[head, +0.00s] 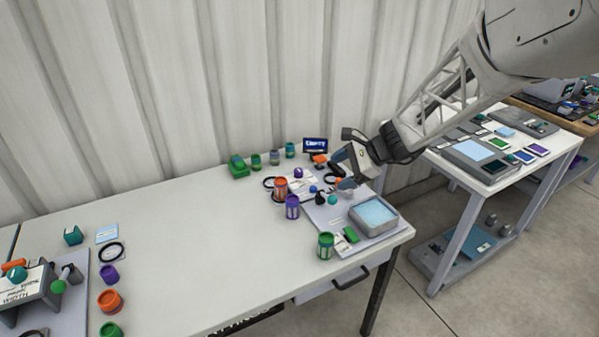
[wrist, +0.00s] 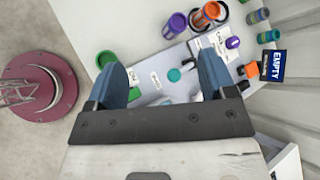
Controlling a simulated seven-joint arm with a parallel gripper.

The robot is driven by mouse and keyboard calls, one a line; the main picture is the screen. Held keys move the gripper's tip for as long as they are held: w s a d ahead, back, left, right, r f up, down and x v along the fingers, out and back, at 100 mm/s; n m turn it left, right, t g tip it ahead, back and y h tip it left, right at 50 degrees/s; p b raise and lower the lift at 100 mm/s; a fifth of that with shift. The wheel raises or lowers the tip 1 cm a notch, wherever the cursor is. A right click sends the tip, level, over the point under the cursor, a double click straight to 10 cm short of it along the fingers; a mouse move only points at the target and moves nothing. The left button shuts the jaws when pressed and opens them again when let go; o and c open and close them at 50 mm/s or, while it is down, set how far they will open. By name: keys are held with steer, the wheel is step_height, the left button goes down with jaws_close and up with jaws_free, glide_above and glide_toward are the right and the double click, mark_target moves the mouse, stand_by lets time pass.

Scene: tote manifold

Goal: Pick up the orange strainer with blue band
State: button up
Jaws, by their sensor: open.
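An orange strainer (head: 281,188) stands on the table toward the back right in the head view; its band is too small to read surely. In the wrist view an orange strainer (wrist: 212,11) shows at the top, with a bluish band. A second orange cylinder (head: 110,301) stands at the table's front left. My gripper (head: 342,170) is open above the table's right end, to the right of the back orange strainer. In the wrist view its blue fingers (wrist: 158,66) are spread with nothing held between them.
A purple cylinder (head: 292,207) stands close in front of the back orange strainer. A green cylinder (head: 326,246) stands nearer the front edge. A grey tray (head: 388,229) with a light blue inside sits at the right corner. The table's middle is clear.

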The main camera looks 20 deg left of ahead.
mark_target(283, 180)
steer(key=w+a+f+m+y, duration=0.1)
steer(key=w+a+f+m, duration=0.1)
steer(key=w+a+f, duration=0.2)
steer(key=w+a+f+m+y, duration=0.1)
steer(key=w+a+f+m, duration=0.1)
steer(key=w+a+f, duration=0.2)
steer(key=w+a+f+m+y, duration=0.1)
steer(key=w+a+f+m, duration=0.2)
steer(key=a+f, duration=0.3)
steer(key=shift+w+a+t+y, duration=0.3)
steer(key=shift+w+t, duration=0.1)
steer(key=shift+w, duration=0.25)
steer(key=shift+x, duration=1.25)
steer(key=shift+a+f, duration=0.1)
steer(key=shift+f, duration=0.05)
steer(key=shift+x, duration=2.5)
steer(key=shift+s+f, duration=0.1)
steer(key=shift+s, duration=0.05)
steer(key=shift+c, duration=0.4)
steer(key=c, duration=1)
